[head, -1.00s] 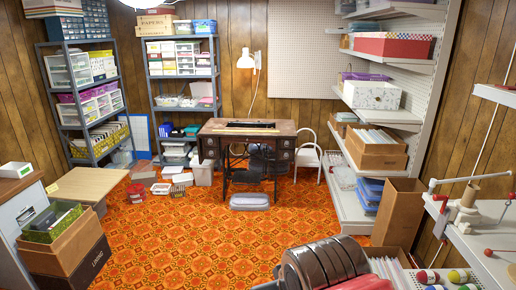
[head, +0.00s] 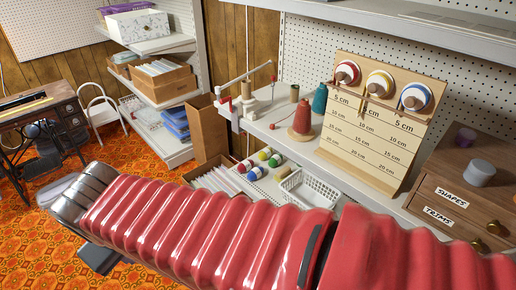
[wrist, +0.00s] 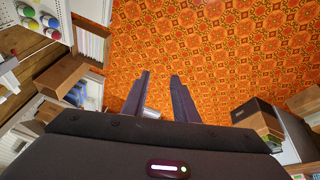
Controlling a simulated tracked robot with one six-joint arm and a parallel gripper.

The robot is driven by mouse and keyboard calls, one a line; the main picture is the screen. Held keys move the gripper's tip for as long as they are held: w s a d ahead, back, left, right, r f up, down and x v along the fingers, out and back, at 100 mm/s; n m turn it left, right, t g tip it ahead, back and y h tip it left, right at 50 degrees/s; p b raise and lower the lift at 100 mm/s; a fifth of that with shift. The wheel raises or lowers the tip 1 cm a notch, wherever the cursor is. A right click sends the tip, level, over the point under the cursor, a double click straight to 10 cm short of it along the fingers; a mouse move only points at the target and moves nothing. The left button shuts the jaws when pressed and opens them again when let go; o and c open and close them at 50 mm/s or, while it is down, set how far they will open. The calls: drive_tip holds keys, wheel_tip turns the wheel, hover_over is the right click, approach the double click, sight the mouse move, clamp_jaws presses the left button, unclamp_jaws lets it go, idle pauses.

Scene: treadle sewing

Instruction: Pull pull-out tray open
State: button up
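No handle on the tray can be made out. My gripper (wrist: 160,77) is open and empty. Its two dark fingers stand apart over bare carpet, away from the tray.
A wooden drawer cabinet (head: 468,198) labelled SHAPES and TRIMS and a measuring board (head: 385,125) stand on the right. A tall cardboard box (head: 207,128) stands left of the tray area. The orange patterned carpet (wrist: 215,45) under the gripper is clear.

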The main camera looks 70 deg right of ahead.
drive_tip(key=s+d+f+m+g+h, duration=0.1)
drive_tip(key=s+d+f+g+h, duration=0.2)
drive_tip(key=d, duration=1.2)
drive_tip(key=s+d+f+m+g+h, duration=0.1)
drive_tip(key=s+d+f+g+h, duration=0.2)
drive_tip(key=d, duration=1.1)
drive_tip(key=s+d+f+m+g+h, duration=0.1)
drive_tip(key=s+d+f+g+h, duration=0.2)
drive_tip(key=d, duration=1.2)
wheel_tip(320, 180, down, 6)
drive_tip(key=s+h, duration=0.1)
drive_tip(key=h, duration=0.2)
drive_tip(key=shift+d+g, duration=0.35)
drive_tip(key=shift+g, duration=0.05)
drive_tip(key=x, duration=1.3)
drive_tip(key=shift+d, duration=0.35)
drive_tip(key=shift+s, duration=0.15)
drive_tip(key=shift+c, duration=0.5)
clamp_jaws()
